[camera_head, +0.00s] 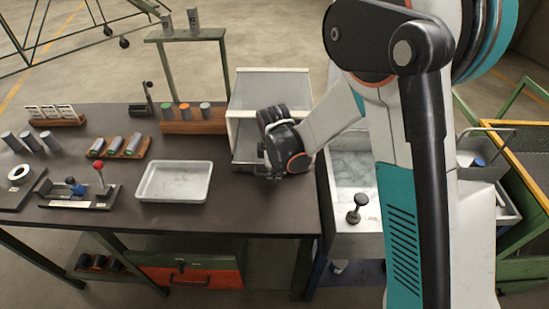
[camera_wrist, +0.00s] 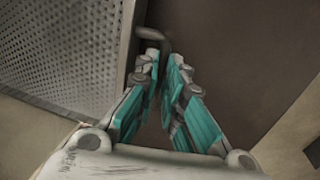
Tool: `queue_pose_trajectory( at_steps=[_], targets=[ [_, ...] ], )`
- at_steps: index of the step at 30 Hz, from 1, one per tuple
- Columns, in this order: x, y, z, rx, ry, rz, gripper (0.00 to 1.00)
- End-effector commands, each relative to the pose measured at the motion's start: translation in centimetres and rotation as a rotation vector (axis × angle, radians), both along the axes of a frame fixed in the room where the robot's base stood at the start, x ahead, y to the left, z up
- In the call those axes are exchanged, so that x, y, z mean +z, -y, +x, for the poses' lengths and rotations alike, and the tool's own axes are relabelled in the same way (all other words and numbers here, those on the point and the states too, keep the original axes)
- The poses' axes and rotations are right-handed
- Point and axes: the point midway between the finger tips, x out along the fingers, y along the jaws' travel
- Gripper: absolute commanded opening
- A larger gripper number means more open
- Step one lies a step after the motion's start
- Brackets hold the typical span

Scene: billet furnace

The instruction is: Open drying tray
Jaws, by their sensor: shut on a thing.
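The drying unit is a pale box (camera_head: 272,82) with a grey top, standing at the right end of the dark bench. Its front is partly hidden by my gripper. In the wrist view, a perforated metal panel (camera_wrist: 62,38) with a plain edge fills the upper left. A dark bent handle (camera_wrist: 162,36) shows at the fingertips. My gripper (camera_wrist: 163,62) has its teal-padded fingers close together at this handle, shut on it. In the head view my gripper (camera_head: 270,160) is low at the front right of the box; its fingertips are hard to make out.
An empty white tray (camera_head: 174,182) lies on the bench left of the box. A wooden rack (camera_head: 193,122) with several colour-topped pieces stands behind it. A metal basin (camera_head: 350,170) adjoins the bench at right. A red-knobbed lever fixture (camera_head: 100,178) is at left.

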Motion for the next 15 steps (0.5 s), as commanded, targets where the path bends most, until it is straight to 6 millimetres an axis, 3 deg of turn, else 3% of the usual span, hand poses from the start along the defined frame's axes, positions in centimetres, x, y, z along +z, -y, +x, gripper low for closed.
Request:
queue_pose_trajectory(
  at_steps=[1,6,15],
  targets=[
    [-0.2,-0.1,-1.6,0.003,-0.001,0.000,0.00],
    [-0.1,-0.3,-5.9,0.003,-0.001,-0.001,0.00],
    [0.0,-0.3,-10.4,0.000,0.000,-0.001,0.00]
  ],
)
